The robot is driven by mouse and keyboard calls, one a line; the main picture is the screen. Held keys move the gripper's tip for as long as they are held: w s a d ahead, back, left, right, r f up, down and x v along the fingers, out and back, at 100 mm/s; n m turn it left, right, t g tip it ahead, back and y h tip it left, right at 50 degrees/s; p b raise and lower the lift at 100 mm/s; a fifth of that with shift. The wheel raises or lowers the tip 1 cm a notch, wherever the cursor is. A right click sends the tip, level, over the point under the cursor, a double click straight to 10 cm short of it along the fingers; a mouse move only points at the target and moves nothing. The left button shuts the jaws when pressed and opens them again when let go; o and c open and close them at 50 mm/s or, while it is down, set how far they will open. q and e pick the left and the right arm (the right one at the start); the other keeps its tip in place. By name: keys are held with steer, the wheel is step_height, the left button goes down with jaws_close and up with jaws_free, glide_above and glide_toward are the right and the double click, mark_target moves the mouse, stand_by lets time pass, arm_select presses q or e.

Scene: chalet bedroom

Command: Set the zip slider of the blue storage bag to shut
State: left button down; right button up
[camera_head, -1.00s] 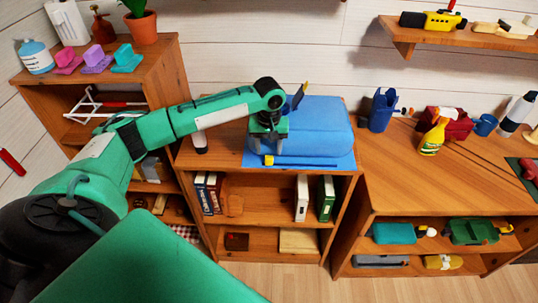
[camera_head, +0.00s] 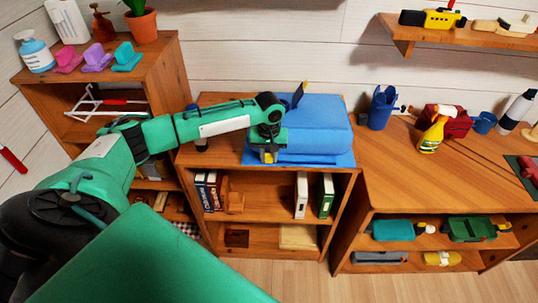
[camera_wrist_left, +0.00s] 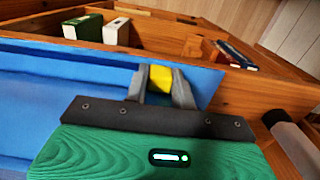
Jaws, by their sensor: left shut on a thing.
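The blue storage bag (camera_head: 318,122) lies on a blue mat (camera_head: 345,160) on top of the middle shelf unit. Its yellow zip slider (camera_head: 268,158) is at the left end of the bag's front edge. My left gripper (camera_head: 267,156) reaches down over that edge and is shut on the slider. In the left wrist view the slider (camera_wrist_left: 160,76) sits between the two grey fingers (camera_wrist_left: 160,86), with blue fabric (camera_wrist_left: 75,72) beside it. The fingers and wrist hide part of the slider and the bag's left front corner. My right gripper is not in view.
Books (camera_head: 301,195) fill part of the shelf below the bag. A potted plant (camera_head: 141,24) stands on the left unit.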

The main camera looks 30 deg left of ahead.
mark_target(331, 164)
arm_select(q)
steer(key=shift+d, duration=0.1)
steer(key=shift+w+d+r+p, duration=0.15)
steer(key=shift+w+d+p, duration=0.05)
steer(key=shift+d+p, duration=0.1)
steer(key=w+d+p, duration=0.1)
steer(key=d, duration=0.1)
steer(key=w+d+p, duration=0.1)
steer(key=w+d, duration=0.1)
steer(key=d, duration=0.1)
steer(key=w+d+p, duration=0.1)
steer(key=d, duration=0.1)
steer(key=shift+w+d, duration=0.35)
steer(key=shift+d, duration=0.05)
steer(key=w+d, duration=0.2)
steer(key=d, duration=0.1)
steer(key=w+d, duration=0.1)
steer(key=d, duration=0.1)
steer(key=w+d, duration=0.2)
steer(key=d, duration=0.1)
steer(key=shift+w+d, duration=0.3)
steer(key=shift+d, duration=0.1)
steer(key=c, duration=1.2)
jaws_free()
steer(key=shift+o, duration=0.2)
